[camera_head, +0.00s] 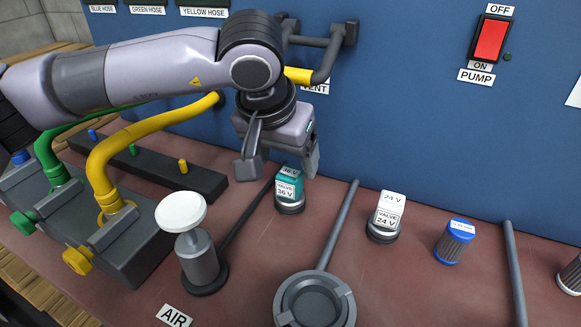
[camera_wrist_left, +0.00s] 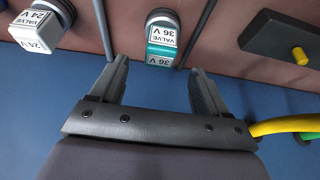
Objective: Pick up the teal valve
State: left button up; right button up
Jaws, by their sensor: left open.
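The teal valve (camera_head: 289,184) is a small block with white "36 V" labels, seated on a round dark base on the reddish bench. It also shows in the left wrist view (camera_wrist_left: 161,50), upside down, just beyond the fingertips and between their lines. My left gripper (camera_head: 279,170) is open and empty, above and slightly left of the valve in the head view. In the left wrist view its two fingers (camera_wrist_left: 157,68) are spread apart with the valve between them in the picture; I see no contact. My right gripper is not in view.
A grey bar (camera_head: 340,225) runs between the valves. A white-topped plunger (camera_head: 181,213) and yellow hose (camera_head: 110,150) are left. The blue panel (camera_head: 420,120) rises behind.

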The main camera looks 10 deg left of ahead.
aim_at(293, 168)
pick_arm(q)
jog(key=shift+w+f, duration=0.2)
jog(key=shift+w, duration=0.3)
jog(key=x, duration=0.6)
jog(key=shift+d+f, duration=0.15)
jog(key=shift+f, duration=0.25)
jog(key=c, duration=1.4)
jog(key=shift+o, duration=0.2)
jog(key=shift+r, duration=0.1)
jog(key=shift+r, duration=0.6)
notch_tip(293, 168, up, 2)
jog(key=shift+r, duration=0.2)
jog(key=s+d, duration=0.4)
jog(key=s+d+b, duration=0.1)
jog(key=s+d, duration=0.2)
jog(key=d, duration=0.2)
jog(key=s+d, duration=0.4)
jog(key=shift+s+d+f, duration=0.1)
jog(key=shift+s+d, duration=0.25)
jog(key=shift+d, duration=0.05)
